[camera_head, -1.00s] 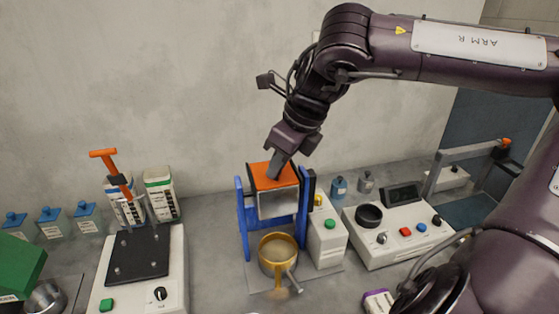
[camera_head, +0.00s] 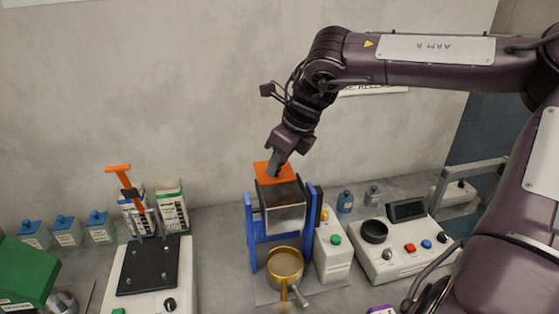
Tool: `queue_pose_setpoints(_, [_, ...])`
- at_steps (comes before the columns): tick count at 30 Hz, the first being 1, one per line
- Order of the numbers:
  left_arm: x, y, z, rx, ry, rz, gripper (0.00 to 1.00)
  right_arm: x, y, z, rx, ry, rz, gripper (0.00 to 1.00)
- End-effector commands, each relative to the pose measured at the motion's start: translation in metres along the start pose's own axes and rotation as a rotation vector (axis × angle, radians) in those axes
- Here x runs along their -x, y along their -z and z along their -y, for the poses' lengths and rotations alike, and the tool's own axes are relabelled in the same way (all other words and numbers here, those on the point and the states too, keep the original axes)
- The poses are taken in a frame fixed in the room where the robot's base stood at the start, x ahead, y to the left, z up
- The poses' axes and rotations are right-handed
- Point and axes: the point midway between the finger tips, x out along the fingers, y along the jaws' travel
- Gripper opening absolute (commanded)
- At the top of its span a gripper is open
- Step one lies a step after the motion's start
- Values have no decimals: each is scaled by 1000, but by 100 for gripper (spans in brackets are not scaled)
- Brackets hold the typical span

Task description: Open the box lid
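The box (camera_head: 287,218), a pale-fronted bin, sits between two blue uprights on a stand. Its orange lid (camera_head: 266,172) is at the back of the top, and the front part of the top is uncovered, showing a dark brown inside. My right gripper (camera_head: 274,168) points down at the lid and overlaps it in the picture. Its fingers look close together, and whether they hold a part of the lid cannot be made out. My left gripper is not in view.
A brass pan (camera_head: 284,266) stands below the box. A white unit with a green button (camera_head: 335,255) and a control console (camera_head: 404,250) are to the right. A black-plated machine (camera_head: 148,265) and bottles (camera_head: 67,232) stand left. The wall is close behind.

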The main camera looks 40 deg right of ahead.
Motion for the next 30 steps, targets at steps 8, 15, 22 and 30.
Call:
queue_pose_setpoints(8, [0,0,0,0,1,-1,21,0,0,0,0,-1,-1,42])
queue_pose_setpoints(15, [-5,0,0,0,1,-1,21,15,0,0,2,3,2,42])
queue_pose_setpoints(22, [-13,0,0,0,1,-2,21,55,0,0,0,4,3,42])
queue_pose_setpoints(30, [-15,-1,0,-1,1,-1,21,78,0,0,-1,1,0,42])
